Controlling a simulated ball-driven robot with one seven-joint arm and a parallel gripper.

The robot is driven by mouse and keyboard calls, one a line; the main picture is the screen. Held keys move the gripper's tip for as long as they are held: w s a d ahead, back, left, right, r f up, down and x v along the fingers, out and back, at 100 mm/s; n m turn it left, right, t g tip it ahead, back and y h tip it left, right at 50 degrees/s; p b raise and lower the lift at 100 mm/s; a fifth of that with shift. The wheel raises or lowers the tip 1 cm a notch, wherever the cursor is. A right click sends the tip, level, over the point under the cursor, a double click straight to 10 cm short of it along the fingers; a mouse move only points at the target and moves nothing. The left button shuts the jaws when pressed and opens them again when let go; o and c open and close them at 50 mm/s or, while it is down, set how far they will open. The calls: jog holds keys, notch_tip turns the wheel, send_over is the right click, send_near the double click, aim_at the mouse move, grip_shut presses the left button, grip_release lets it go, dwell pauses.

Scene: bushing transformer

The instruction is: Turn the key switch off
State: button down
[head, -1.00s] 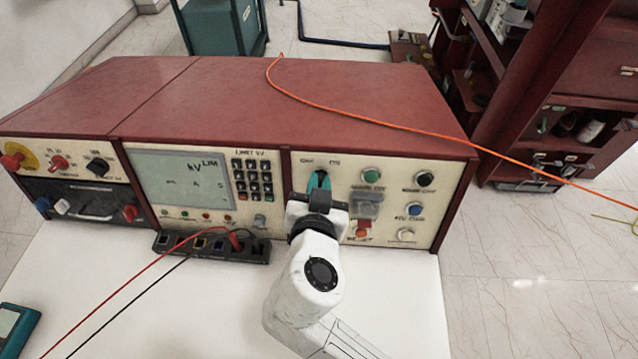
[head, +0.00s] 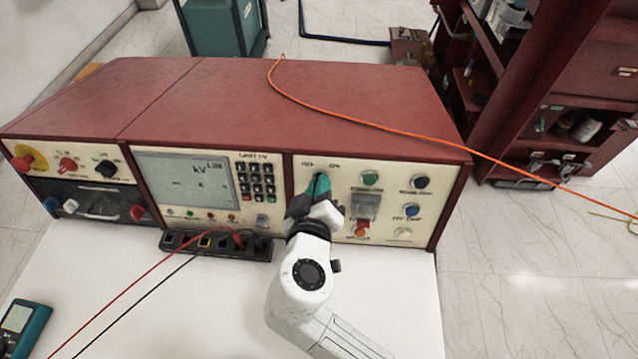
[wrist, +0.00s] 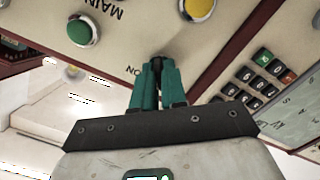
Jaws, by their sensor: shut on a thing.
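The key switch (wrist: 157,62) is a small dark piece on the cream right-hand panel, with an "ON" label beside it in the wrist view. My gripper (wrist: 156,70) has two teal fingers closed together on it. In the head view my gripper (head: 321,180) reaches the upper left of that panel. Its fingers hide the key there, and its dark body sits tilted. The exact angle of the key is hard to read.
A green button (head: 371,178), black button (head: 420,182), blue button (head: 411,211) and red button (head: 361,230) lie right of my gripper. A keypad (head: 256,180) and screen (head: 184,180) lie left. An orange cable (head: 400,128) crosses the red console top (head: 230,110).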

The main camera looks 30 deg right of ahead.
jog(key=shift+n, duration=0.5)
jog(key=c, duration=1.3)
grip_release()
jog(key=shift+o, duration=0.2)
jog(key=shift+a, duration=0.1)
jog(key=b+v, duration=0.1)
jog(key=v, duration=0.9)
jog(key=shift+s+a, duration=0.15)
jog(key=shift+s, duration=0.15)
